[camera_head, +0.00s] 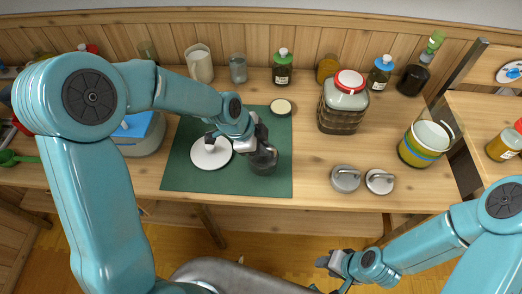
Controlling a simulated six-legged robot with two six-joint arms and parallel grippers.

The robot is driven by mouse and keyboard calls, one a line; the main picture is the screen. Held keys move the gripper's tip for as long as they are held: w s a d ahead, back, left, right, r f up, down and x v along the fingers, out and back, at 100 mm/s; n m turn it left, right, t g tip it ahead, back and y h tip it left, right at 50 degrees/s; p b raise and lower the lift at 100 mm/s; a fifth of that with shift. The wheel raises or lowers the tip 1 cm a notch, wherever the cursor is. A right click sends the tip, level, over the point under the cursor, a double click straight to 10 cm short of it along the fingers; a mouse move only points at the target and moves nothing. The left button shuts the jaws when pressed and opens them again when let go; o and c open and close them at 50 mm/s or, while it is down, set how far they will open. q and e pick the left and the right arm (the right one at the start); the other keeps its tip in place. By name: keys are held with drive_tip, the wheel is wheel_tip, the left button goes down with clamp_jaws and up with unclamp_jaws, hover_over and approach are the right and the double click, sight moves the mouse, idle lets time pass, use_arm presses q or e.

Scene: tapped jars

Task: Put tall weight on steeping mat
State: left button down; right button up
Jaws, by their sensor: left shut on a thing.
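The green mat (180,176), which looks like the steeping mat, lies flat on the wooden counter. My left gripper (257,140) is over its right part, shut on a dark grey round thing (263,161). The gripper hides part of that thing. I cannot tell whether it is the tall weight or whether it touches the mat. Two grey round weights with handles, one on the left (345,181) and one on the right (380,183), sit side by side right of the mat. My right gripper (333,263) is in front of the counter, its jaws unclear.
A white lid with a knob (211,157) and a small pale-topped round thing (281,107) are on the mat. A red-lidded jar (342,105) stands to its right. Bottles and jars line the back. A striped pot (424,146) is farther right. Bare counter lies around the weights.

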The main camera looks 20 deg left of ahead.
use_arm(q)
drive_tip(key=shift+f, duration=1.5)
drive_tip(key=shift+f, duration=0.2)
drive_tip(key=c, duration=1.1)
unclamp_jaws()
drive_tip(key=shift+r, duration=0.1)
